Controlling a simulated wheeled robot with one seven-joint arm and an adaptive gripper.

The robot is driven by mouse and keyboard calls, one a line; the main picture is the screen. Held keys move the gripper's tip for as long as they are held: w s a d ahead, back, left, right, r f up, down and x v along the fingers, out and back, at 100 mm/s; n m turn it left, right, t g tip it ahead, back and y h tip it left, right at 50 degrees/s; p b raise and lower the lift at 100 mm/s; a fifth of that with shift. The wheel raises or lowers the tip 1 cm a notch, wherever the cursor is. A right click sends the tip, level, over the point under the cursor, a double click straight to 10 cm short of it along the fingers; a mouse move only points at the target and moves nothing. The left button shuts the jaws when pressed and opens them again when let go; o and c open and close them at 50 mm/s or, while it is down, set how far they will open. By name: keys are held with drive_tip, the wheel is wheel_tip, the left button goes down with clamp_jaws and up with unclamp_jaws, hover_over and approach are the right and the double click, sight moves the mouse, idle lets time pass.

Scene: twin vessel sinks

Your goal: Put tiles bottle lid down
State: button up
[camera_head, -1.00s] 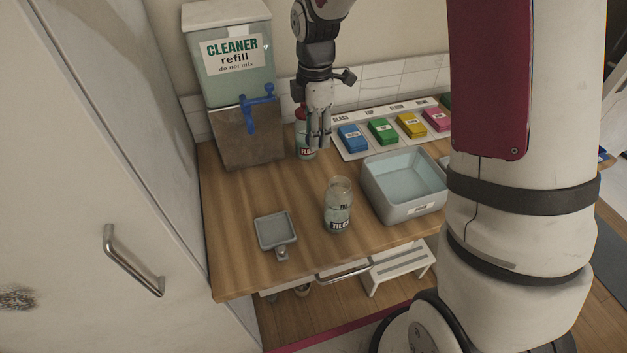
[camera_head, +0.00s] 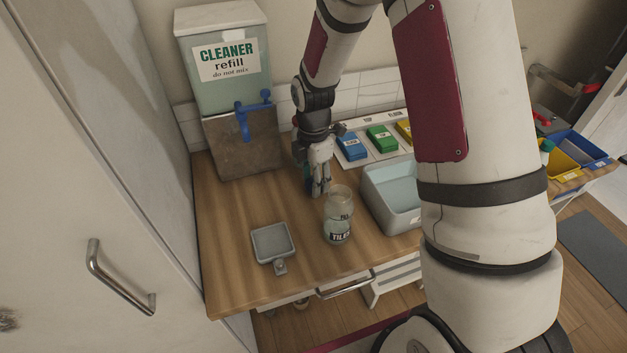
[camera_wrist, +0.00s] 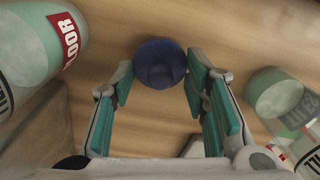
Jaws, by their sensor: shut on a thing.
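The tiles bottle (camera_head: 338,215) stands upright and open-topped on the wooden counter, with pale liquid inside. In the wrist view it is at the right edge (camera_wrist: 280,100). My gripper (camera_head: 318,190) points down just behind and left of the bottle, low over the counter. In the wrist view its teal-padded fingers are shut on a round dark blue lid (camera_wrist: 160,63). Only a little blue shows beside the fingers in the head view. I cannot tell whether the lid touches the counter.
A floor bottle (camera_wrist: 40,45) is close to my gripper at upper left in the wrist view. A grey basin (camera_head: 375,205) stands right of the tiles bottle, a small square grey dish (camera_head: 272,242) left. The cleaner refill tank (camera_head: 222,60) is behind.

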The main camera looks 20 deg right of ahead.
drive_tip(key=shift+f, duration=0.5)
drive_tip(key=shift+f, duration=0.1)
drive_tip(key=o, duration=0.7)
drive_tip(key=shift+o, duration=0.2)
wheel_tip(320, 180, up, 12)
drive_tip(key=r, duration=0.1)
drive_tip(key=s+r+m+t, duration=0.2)
drive_tip(key=s+r+m, duration=0.85)
drive_tip(key=r, duration=0.25)
drive_tip(key=s+r+m+t, duration=0.2)
drive_tip(key=s+r+m, duration=0.1)
drive_tip(key=s+m, duration=0.7)
drive_tip(key=shift+s+d+r+t, duration=0.2)
drive_tip(key=shift+s+d+t, duration=0.2)
drive_tip(key=shift+s, duration=1.95)
